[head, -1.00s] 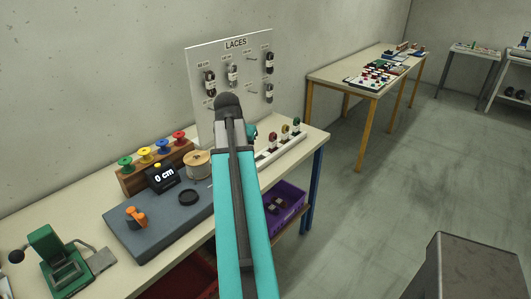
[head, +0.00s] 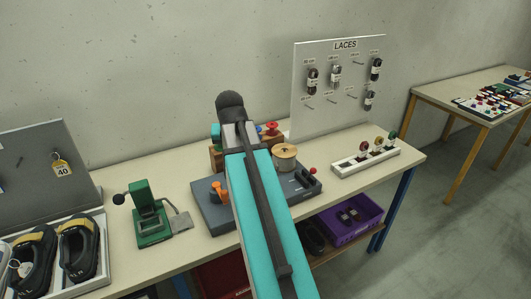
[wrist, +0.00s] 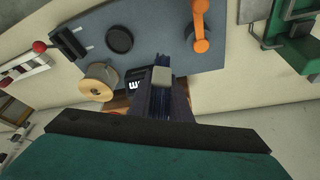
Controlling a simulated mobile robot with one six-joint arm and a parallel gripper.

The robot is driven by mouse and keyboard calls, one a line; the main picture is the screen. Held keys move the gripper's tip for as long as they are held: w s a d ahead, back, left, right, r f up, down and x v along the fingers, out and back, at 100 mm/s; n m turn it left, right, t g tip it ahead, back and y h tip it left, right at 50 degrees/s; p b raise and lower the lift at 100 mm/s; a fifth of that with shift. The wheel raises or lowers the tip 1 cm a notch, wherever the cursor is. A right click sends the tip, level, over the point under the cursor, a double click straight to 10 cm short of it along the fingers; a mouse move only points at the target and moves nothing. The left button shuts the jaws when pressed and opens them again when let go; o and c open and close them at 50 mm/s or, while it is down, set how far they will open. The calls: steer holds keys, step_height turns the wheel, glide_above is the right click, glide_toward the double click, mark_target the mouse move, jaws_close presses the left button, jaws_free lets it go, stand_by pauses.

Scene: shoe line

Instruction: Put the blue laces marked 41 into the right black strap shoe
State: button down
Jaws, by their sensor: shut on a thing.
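My gripper (wrist: 162,92) is shut on a dark blue lace bundle (wrist: 158,98) with a pale band, above the bench in the wrist view. Its number cannot be read there. In the head view my arm hides the gripper and the bundle. Two black shoes with yellowish edges, a left one (head: 34,262) and a right one (head: 80,250), stand side by side in a pale tray (head: 97,284) at the far left. They are well away from my gripper. Their straps are hard to make out.
A grey board with a tag marked 40 (head: 62,167) stands behind the shoes. A green press (head: 150,218) lies between shoes and a grey-blue measuring base (head: 211,213). A LACES board (head: 345,110) stands at right. A purple crate (head: 352,229) sits below the bench top.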

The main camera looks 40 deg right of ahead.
steer(key=w+a+n+y+b, duration=0.1)
steer(key=w+a+n, duration=0.2)
steer(key=a, duration=0.7)
steer(key=w+a+n+y+b, duration=0.1)
steer(key=w+a+n, duration=0.1)
steer(key=a, duration=0.8)
steer(key=a+f+n+t+b, duration=0.1)
steer(key=a+f+n+b, duration=0.2)
steer(key=a+f+b, duration=0.5)
steer(key=a, duration=0.2)
steer(key=shift+w+a+y, duration=0.2)
steer(key=shift+a+y, duration=0.15)
steer(key=shift+y, duration=0.05)
